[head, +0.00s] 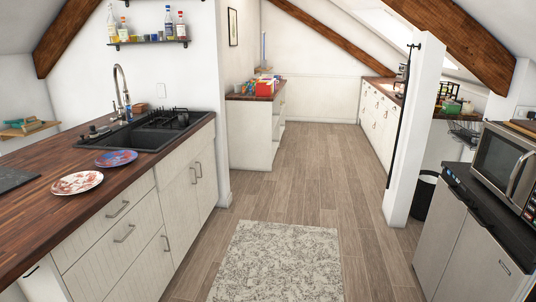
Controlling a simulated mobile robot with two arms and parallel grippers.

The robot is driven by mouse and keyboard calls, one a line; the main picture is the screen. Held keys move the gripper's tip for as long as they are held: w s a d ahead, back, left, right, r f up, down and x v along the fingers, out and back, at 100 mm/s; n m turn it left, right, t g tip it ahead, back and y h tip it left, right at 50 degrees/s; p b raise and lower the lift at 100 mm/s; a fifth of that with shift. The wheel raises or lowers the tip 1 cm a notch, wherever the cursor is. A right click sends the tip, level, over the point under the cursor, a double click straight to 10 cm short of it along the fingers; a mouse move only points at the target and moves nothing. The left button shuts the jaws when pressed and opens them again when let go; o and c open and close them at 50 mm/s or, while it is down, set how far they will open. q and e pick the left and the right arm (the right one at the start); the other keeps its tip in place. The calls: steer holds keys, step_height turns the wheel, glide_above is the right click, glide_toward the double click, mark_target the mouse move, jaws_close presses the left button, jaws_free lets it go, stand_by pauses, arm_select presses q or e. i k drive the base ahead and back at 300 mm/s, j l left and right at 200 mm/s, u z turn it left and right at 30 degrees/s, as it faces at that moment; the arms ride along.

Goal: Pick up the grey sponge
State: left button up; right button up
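I cannot make out a grey sponge in the head view. The dark sink (150,138) is set in the wooden counter (60,205) on the left, with a tall metal faucet (121,85) behind it. A small orange-brown item (139,107) sits behind the sink, too small to identify. Small dark items (98,130) lie at the sink's left edge. Neither of my grippers is in view.
Two patterned plates, one red and white (77,183) and one blue (117,158), lie on the left counter. A patterned rug (277,262) covers the floor ahead. A white post (412,130) and a microwave (505,160) stand right. The central wood floor is clear.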

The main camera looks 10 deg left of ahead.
mark_target(104, 129)
steer(key=i, duration=1.1)
steer(key=i+l, duration=0.15)
steer(key=i, duration=0.9)
